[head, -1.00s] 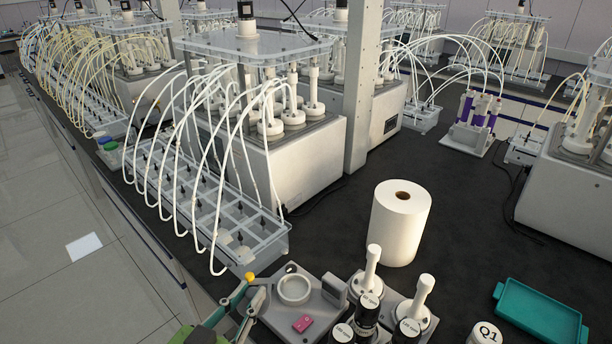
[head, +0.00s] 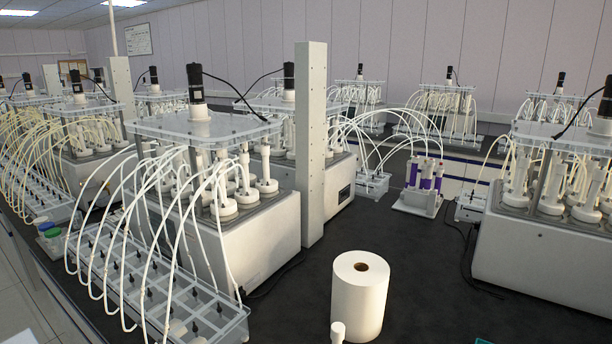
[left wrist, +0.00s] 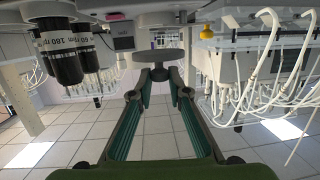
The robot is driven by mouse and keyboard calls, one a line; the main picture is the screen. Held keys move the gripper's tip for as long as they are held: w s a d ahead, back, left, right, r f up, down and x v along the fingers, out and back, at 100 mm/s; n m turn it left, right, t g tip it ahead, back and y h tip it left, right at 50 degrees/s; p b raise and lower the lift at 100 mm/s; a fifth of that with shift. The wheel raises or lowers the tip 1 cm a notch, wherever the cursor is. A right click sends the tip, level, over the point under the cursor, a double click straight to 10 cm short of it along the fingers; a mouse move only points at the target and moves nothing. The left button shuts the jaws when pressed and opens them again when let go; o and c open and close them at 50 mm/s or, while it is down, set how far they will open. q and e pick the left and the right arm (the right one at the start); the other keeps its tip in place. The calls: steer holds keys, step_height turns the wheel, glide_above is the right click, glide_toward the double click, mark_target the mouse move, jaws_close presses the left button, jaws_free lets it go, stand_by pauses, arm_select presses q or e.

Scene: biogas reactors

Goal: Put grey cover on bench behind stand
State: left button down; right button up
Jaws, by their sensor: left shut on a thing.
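In the left wrist view, my left gripper (left wrist: 160,80) is shut on the grey cover (left wrist: 160,58), a flat grey disc seen nearly edge-on beyond the fingertips. Tiled floor shows below and behind it, and bench equipment lies around it at the top of the picture. Neither gripper nor the cover shows in the head view. The grey plate with the white ring, which may be the stand, is below the head view's edge. My right gripper is not seen.
A white paper roll (head: 360,300) stands on the black bench (head: 440,290). Reactor units (head: 230,210), a tubing tray (head: 150,290) and a grey post (head: 311,150) stand behind and left. A rack with purple parts (head: 422,187) is farther back.

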arm_select(q)
steer(key=shift+r+m+h, duration=0.2)
steer(key=shift+m+h, duration=0.1)
steer(key=shift+h, duration=0.1)
steer(key=shift+s+d+r+m+g+h, duration=0.15)
steer(key=shift+s+r+m+g+h, duration=0.1)
steer(key=shift+r+m+g+h, duration=0.45)
step_height(320, 180, up, 8)
steer(key=s+m+g+h, duration=0.1)
steer(key=m+g+h, duration=0.2)
steer(key=shift+s, duration=0.25)
steer(key=shift+r, duration=0.1)
steer(key=f+n+t+y, duration=0.1)
steer(key=f, duration=0.2)
steer(key=w+f+n+t+y, duration=0.1)
steer(key=f, duration=0.1)
steer(key=f+n+y, duration=0.1)
steer(key=f, duration=0.2)
steer(key=shift+w+d+f+t, duration=0.15)
steer(key=shift+f+t, duration=0.15)
steer(key=shift+t, duration=0.1)
steer(key=shift+w+a+f+n+t+y, duration=0.25)
steer(key=shift+f+n+t+y, duration=0.3)
steer(key=shift+n+y, duration=0.2)
steer(key=shift+w+f+y, duration=0.1)
steer(key=shift+y, duration=0.15)
